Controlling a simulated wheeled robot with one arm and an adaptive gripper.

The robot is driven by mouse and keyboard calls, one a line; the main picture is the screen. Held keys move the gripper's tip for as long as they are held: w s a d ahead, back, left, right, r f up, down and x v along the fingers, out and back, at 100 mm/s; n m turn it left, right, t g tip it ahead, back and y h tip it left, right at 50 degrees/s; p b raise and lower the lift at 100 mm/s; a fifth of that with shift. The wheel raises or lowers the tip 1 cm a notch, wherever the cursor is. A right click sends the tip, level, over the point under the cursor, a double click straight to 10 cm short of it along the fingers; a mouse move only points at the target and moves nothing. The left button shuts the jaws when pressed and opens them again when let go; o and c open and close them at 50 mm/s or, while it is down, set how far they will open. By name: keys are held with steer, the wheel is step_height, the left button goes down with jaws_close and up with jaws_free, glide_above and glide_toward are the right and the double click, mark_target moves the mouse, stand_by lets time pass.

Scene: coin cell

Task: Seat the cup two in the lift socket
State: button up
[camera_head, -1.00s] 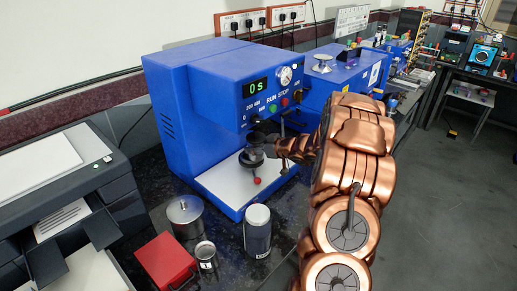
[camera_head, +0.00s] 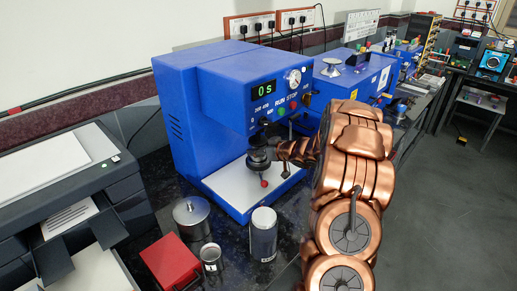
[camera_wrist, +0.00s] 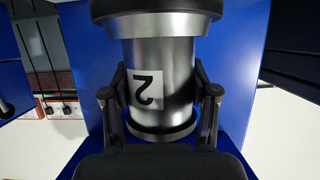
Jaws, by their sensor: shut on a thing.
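My gripper (camera_wrist: 160,105) is shut on cup two (camera_wrist: 170,70), a shiny metal cup with a white label reading 2. The wrist view is upside down, so the cup stands upright between the two dark fingers. The dark round lift socket (camera_wrist: 150,8) shows directly beneath its lower end in the wrist view. I cannot tell whether the cup's base is inside the socket or just above it. In the head view the socket (camera_head: 258,172) is a dark disc over the white plate of the blue machine, and the gripper reaches it from the right.
The blue machine (camera_head: 185,110) rises behind and above, its display reading 0 s. A red knob (camera_head: 264,183) is in front of the socket. A lidded metal pot (camera_head: 191,220), a small cup (camera_head: 211,262), a jar (camera_head: 263,238) and a red box (camera_head: 168,262) stand in front.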

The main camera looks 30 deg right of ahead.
steer(key=shift+f, duration=0.1)
stand_by(0.3)
steer(key=o, duration=1.5)
steer(key=v, duration=1.2)
